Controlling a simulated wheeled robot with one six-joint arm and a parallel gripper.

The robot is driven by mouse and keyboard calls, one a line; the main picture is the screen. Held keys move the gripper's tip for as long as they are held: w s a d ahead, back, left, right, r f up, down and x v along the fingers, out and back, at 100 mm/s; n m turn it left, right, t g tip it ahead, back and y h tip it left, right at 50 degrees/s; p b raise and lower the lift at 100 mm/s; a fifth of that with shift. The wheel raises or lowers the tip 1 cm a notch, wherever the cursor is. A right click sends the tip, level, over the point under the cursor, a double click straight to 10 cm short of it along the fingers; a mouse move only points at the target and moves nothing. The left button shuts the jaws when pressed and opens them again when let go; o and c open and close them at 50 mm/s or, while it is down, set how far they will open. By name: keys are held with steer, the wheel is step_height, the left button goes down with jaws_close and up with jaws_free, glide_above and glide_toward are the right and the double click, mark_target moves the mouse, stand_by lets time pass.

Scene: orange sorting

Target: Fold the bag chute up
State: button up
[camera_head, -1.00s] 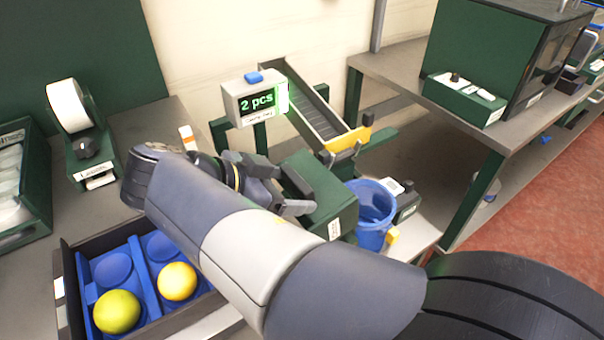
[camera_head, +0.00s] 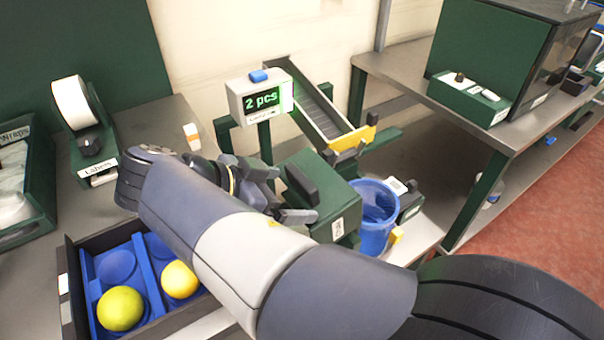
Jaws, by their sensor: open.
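The bag chute (camera_head: 319,112) is a sloping grey channel with pale side walls and a yellow front lip (camera_head: 353,140). It slants down to the right from beside the counter display, with its lower end above a blue bin (camera_head: 378,208). My gripper (camera_head: 284,193) is open and appears empty. It is below and left of the chute, close to the left side of a green box (camera_head: 322,193) with a dark block on top. I cannot tell whether it touches the box. My arm hides part of the bench below.
The counter display (camera_head: 260,99) reads "2 pcs". A blue-lined tray (camera_head: 139,262) at lower left holds two yellow fruits. A label roll holder (camera_head: 92,147) stands on the left bench. A steel shelf bench (camera_head: 420,82) with a green cabinet stands at right.

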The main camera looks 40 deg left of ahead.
steer(key=p+v, duration=0.1)
steer(key=v, duration=0.9)
steer(key=shift+r, duration=0.3)
steer(key=shift+w+f, duration=0.1)
steer(key=b+x, duration=0.1)
steer(key=x, duration=0.9)
steer(key=shift+w+d+f, duration=0.1)
steer(key=shift+w+f, duration=0.1)
steer(key=shift+w, duration=0.15)
steer(key=shift+r, duration=0.1)
steer(key=shift+w, duration=0.25)
